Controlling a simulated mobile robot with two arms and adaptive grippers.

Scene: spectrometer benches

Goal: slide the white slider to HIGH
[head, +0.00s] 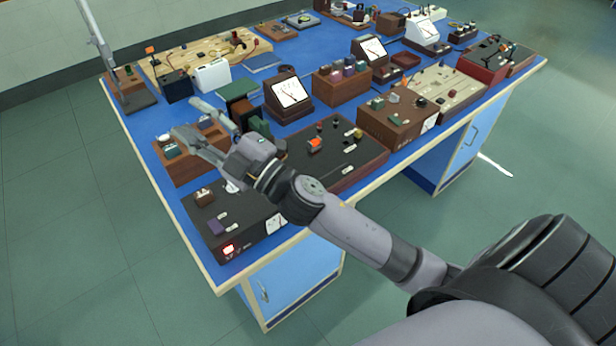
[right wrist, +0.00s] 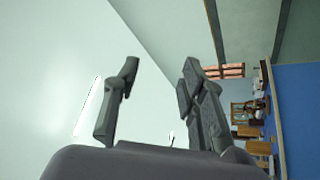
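My right gripper (head: 188,118) reaches in from the lower right, above the left part of the blue bench. Its fingers are spread with nothing between them, as the right wrist view (right wrist: 160,72) also shows. A dark-topped box with a red lit display (head: 229,248) stands at the near left corner, below and in front of the gripper. Small pale pieces (head: 224,214) show on its top. Another dark-topped box (head: 330,160) to the right also carries small pale pieces (head: 349,148). I cannot tell which is the white slider, nor read a HIGH mark. My left gripper is out of view.
A wooden tray (head: 190,176) with small parts lies under the gripper. A meter (head: 290,92), a brown box with knobs (head: 392,125) and several other instruments crowd the blue bench (head: 150,120). A lamp arm (head: 95,35) rises at the far left. The green floor (head: 60,240) is clear.

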